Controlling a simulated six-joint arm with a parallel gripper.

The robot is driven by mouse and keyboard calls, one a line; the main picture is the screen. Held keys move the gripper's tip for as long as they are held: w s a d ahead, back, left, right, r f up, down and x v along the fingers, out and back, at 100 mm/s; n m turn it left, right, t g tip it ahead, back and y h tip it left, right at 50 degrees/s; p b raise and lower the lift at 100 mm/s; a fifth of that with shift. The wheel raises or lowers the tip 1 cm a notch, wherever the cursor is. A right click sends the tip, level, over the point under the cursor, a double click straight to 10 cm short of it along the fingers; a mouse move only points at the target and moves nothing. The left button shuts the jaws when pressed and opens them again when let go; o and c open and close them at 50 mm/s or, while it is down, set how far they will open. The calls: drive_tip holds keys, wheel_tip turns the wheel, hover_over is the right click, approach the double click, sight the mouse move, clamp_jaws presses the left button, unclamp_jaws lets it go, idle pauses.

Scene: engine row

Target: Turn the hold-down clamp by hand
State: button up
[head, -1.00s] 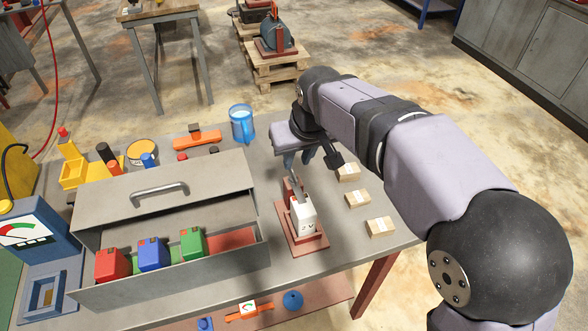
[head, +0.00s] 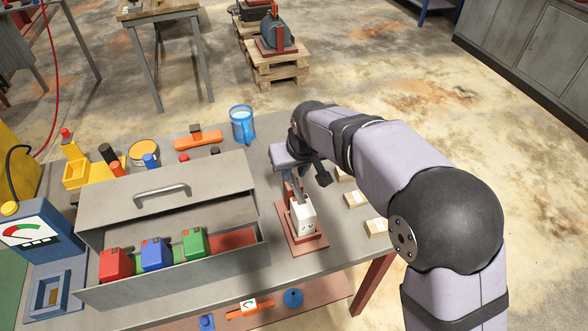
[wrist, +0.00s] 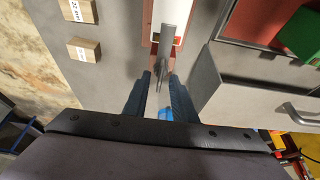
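The hold-down clamp's grey bar (head: 297,193) shows in the head view above a white block (head: 304,216), which stands on a dark red base (head: 308,243). In the wrist view the bar (wrist: 165,60) points toward me, with the white block (wrist: 157,24) beyond it. My gripper (head: 299,186) is low over the back end of the clamp. In the wrist view my gripper (wrist: 162,82) has its two blue-grey fingers apart, on either side of the bar's near end, with gaps visible. The clamp's lower parts are partly hidden.
A grey metal box (head: 180,283) with red, blue and green blocks stands left of the clamp. Labelled wooden blocks (head: 356,200) lie to the right, partly behind my arm. A blue mug (head: 242,124) stands at the back. Bare bench top lies in front of the mug.

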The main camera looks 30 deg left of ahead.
drive_tip(key=shift+c, duration=0.3)
clamp_jaws()
idle(1.1)
